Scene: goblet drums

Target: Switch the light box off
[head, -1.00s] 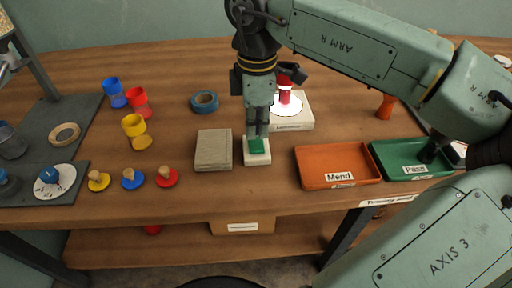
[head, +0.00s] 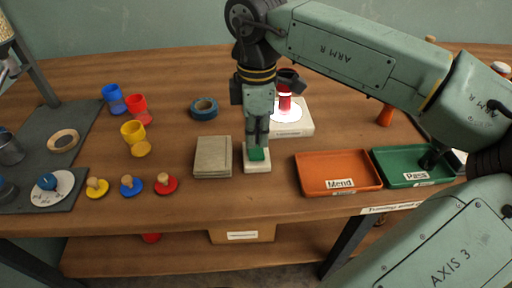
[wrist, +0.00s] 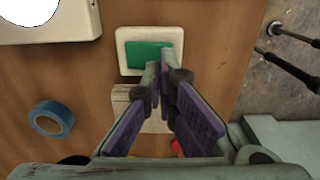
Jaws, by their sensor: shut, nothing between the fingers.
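The light box (head: 303,129) is a white box at the back middle of the bench, its round top glowing bright white with a red goblet drum (head: 284,104) on it. Its glowing top also shows at the top left of the wrist view (wrist: 28,6). In front of it lies a white switch base (head: 257,167) with a green rocker (head: 257,155). My gripper (head: 257,146) points down, shut and empty, with its fingertips at the rocker. In the wrist view the fingertips (wrist: 158,74) overlap the edge of the green rocker (wrist: 146,56); whether they touch is unclear.
A grey-brown slab (head: 212,157) lies just left of the switch, with blue tape (head: 203,108) behind it. An orange Mend tray (head: 338,171) and a green Pass tray (head: 408,165) sit to the right. Coloured cups and knobbed discs stand on the left.

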